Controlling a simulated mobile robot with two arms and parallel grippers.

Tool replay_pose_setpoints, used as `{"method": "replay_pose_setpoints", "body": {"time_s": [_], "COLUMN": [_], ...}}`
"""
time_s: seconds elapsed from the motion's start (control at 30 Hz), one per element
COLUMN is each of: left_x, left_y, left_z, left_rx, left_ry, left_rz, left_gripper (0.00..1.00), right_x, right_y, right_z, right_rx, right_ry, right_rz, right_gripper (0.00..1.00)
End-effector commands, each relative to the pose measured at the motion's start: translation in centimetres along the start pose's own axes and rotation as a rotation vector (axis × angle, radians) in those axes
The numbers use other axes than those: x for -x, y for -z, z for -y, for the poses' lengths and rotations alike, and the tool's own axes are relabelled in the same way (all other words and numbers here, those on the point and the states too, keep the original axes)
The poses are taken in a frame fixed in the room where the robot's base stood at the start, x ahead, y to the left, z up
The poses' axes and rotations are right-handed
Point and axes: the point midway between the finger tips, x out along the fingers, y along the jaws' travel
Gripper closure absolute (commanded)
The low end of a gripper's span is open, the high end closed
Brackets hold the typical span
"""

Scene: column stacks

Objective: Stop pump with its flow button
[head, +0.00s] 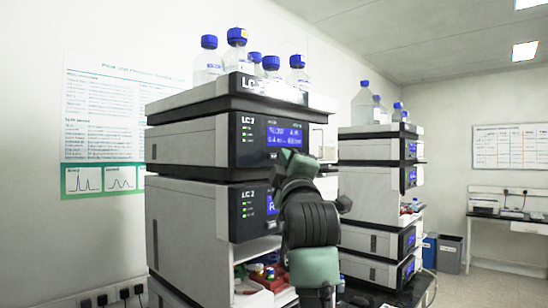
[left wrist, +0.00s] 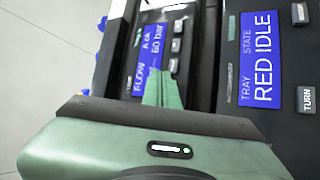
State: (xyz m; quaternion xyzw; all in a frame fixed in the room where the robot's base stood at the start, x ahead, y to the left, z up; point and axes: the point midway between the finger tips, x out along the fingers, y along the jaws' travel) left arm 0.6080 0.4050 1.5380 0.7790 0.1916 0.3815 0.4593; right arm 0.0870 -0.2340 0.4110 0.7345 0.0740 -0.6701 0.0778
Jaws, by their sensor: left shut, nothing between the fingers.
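The pump is the upper module (head: 186,142) of the near stack, with a dark front and a blue display (head: 284,132). In the left wrist view its display (left wrist: 152,55) appears sideways and reads FLOW, A ok and 60 bar. Several small grey buttons (left wrist: 176,45) line the panel beside it; their labels are too small to tell which is the flow button. My left gripper (head: 287,158) is shut and empty in front of the panel, and its green fingers (left wrist: 161,80) overlap the display's lower edge. Contact cannot be told. My right gripper is not in view.
Below the pump, a module display (left wrist: 260,60) reads TRAY STATE RED IDLE beside a TURN button (left wrist: 305,99). Blue-capped bottles (head: 208,62) stand on top. A second stack (head: 368,180) stands behind to the right. Open floor (head: 490,288) lies farther right.

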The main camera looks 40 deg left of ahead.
Motion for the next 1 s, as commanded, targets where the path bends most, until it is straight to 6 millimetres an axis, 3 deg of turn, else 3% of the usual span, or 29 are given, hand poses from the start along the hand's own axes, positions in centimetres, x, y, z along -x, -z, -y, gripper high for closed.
{"method": "replay_pose_setpoints", "body": {"time_s": [1.0], "left_x": [-0.64], "left_y": [0.5], "left_z": [0.44], "left_rx": [0.0], "left_ry": [0.0], "left_rz": [0.0], "left_gripper": [1.0], "right_x": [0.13], "right_y": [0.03], "right_z": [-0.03], "right_rx": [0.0], "right_ry": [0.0], "right_rz": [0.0], "right_gripper": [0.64]}}
